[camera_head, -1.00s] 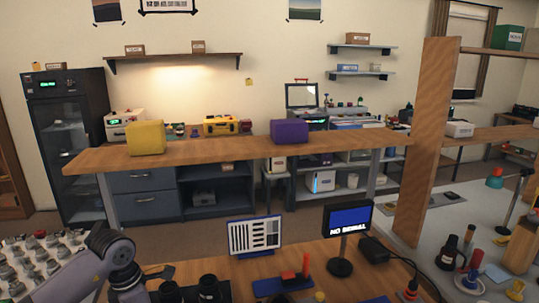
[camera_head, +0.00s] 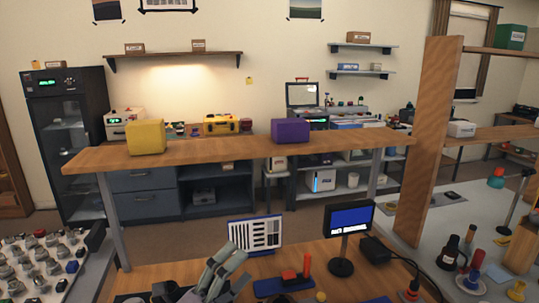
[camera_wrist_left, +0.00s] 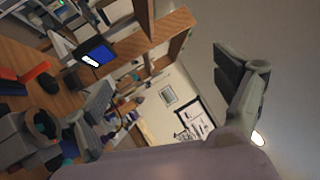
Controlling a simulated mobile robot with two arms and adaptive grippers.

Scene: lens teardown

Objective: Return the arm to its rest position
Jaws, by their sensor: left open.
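My left gripper (camera_head: 222,268) is at the bottom middle of the head view, with grey fingers pointing up and to the right. It is in front of the near wooden workbench (camera_head: 155,271) and just below the striped chart board (camera_head: 254,235). In the left wrist view the gripper's (camera_wrist_left: 165,95) two fingers stand wide apart with nothing held between them. My right gripper does not show.
The screen on a stand (camera_head: 348,220), a red-and-blue fixture (camera_head: 296,279) and a black box (camera_head: 375,249) stand on the workbench to the right. A tray of metal parts (camera_head: 38,265) is at the left. A wooden post (camera_head: 430,140) rises at the right.

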